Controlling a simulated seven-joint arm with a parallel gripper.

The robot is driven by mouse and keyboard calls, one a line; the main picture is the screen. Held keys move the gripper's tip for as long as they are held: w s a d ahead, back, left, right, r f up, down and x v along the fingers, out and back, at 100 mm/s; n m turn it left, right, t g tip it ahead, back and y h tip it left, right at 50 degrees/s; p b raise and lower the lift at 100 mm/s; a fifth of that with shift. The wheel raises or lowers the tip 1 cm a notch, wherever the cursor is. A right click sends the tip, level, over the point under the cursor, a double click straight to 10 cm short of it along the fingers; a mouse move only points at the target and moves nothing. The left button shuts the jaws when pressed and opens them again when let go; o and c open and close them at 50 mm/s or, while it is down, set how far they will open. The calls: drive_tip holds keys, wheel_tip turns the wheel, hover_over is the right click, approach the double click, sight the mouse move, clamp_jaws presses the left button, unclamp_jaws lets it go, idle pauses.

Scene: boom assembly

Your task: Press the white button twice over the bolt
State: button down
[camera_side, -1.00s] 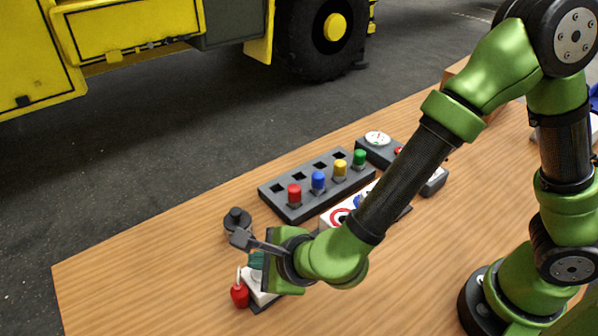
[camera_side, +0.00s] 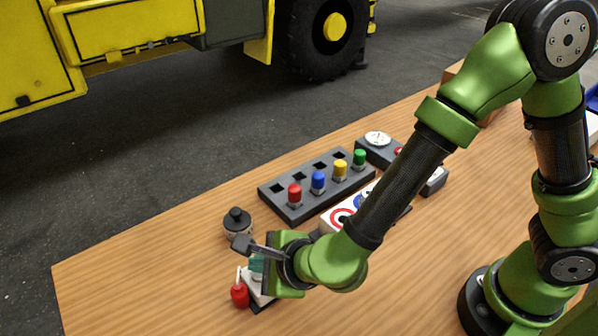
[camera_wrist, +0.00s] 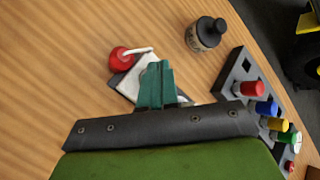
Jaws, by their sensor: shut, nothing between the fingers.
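A small white block on a dark base (camera_side: 257,288) sits near the table's front left, beneath my gripper. It also shows in the wrist view (camera_wrist: 128,84). It is the only white piece at my fingers; I cannot make out a separate button cap or a bolt, as the fingers and gripper body cover part of it. My gripper (camera_side: 256,264) has teal fingers, shut and empty, pointing down over the block. In the wrist view the fingers (camera_wrist: 155,82) overlap the block; I cannot tell whether they touch it. A red piece with a thin white rod (camera_wrist: 121,61) is beside the block.
A black-knobbed round jar (camera_side: 238,220) stands close behind my gripper. A dark rack (camera_side: 285,211) with red, blue, yellow and green pegs lies farther back. The table's left front is clear.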

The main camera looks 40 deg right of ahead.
drive_tip(key=shift+f, duration=0.5)
idle(0.7)
drive_tip(key=shift+r, duration=0.95)
drive_tip(key=shift+r, duration=2.5)
